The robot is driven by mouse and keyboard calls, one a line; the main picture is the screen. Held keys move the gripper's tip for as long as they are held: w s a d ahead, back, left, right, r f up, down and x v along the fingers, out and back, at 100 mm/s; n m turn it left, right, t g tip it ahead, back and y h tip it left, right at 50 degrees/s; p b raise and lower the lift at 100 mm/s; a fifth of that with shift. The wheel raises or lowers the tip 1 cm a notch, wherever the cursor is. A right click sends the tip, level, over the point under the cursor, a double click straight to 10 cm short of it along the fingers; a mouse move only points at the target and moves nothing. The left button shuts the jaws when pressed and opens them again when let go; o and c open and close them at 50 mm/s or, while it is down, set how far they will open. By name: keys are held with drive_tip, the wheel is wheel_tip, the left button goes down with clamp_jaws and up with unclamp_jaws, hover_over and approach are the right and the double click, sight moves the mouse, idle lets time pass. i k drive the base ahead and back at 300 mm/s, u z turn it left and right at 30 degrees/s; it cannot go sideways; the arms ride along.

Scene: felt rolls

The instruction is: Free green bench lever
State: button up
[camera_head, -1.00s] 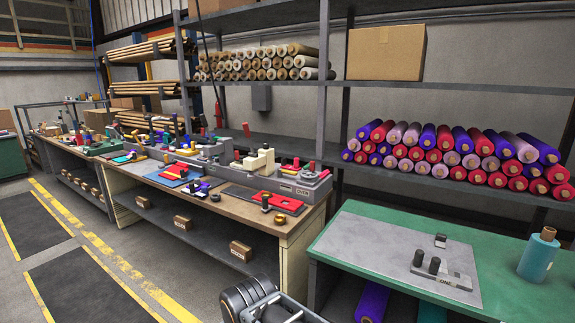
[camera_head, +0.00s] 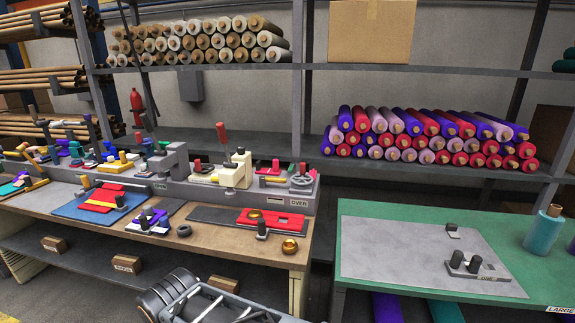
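The green bench (camera_head: 372,212) stands at the right with a grey plate (camera_head: 400,245) on its top. I cannot tell which of these parts is the lever. Part of my arm shows at the bottom, left of the green bench. My gripper's fingers are not in view.
A wooden workbench (camera_head: 200,250) with clamps, coloured felt pieces and a brass knob (camera_head: 289,246) stands at left. A teal roll (camera_head: 543,232) stands on the green bench's right end. Felt rolls (camera_head: 420,150) fill the shelf behind. A gap separates the benches.

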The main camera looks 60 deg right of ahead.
sight(292, 170)
drive_tip(key=z, duration=0.6)
drive_tip(key=i, duration=0.95)
drive_tip(key=z, duration=0.85)
